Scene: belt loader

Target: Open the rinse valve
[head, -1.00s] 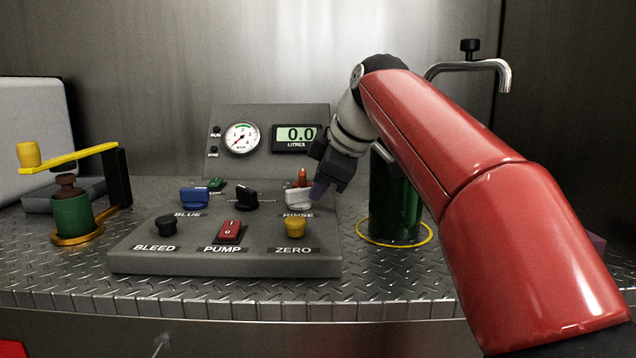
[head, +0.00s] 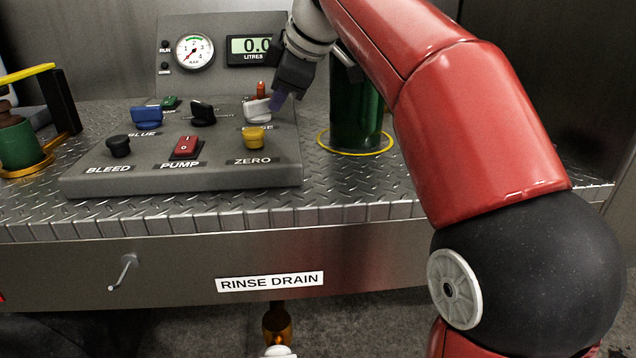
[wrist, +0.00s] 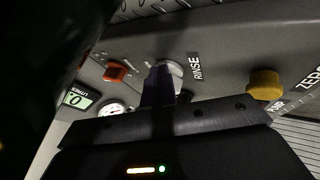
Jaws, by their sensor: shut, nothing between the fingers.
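The rinse valve is a white knob (head: 257,110) above the partly covered RINSE label, at the right of the sloped control panel (head: 220,180). It also shows in the wrist view (wrist: 173,68), partly hidden behind my fingers, with the RINSE label beside it. My gripper (head: 278,98) is shut with nothing between its fingers. Its fingertips are right at the white knob's right side in the head view; I cannot tell whether they touch it. In the wrist view the fingers (wrist: 158,85) overlap the knob's left part.
Near the rinse knob are a yellow ZERO button (head: 253,138), an orange-red indicator (head: 261,89), a black knob (head: 202,113) and a blue knob (head: 146,117). A red PUMP switch (head: 186,147) and black BLEED button (head: 118,146) sit in front. A green cylinder (head: 355,110) stands right.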

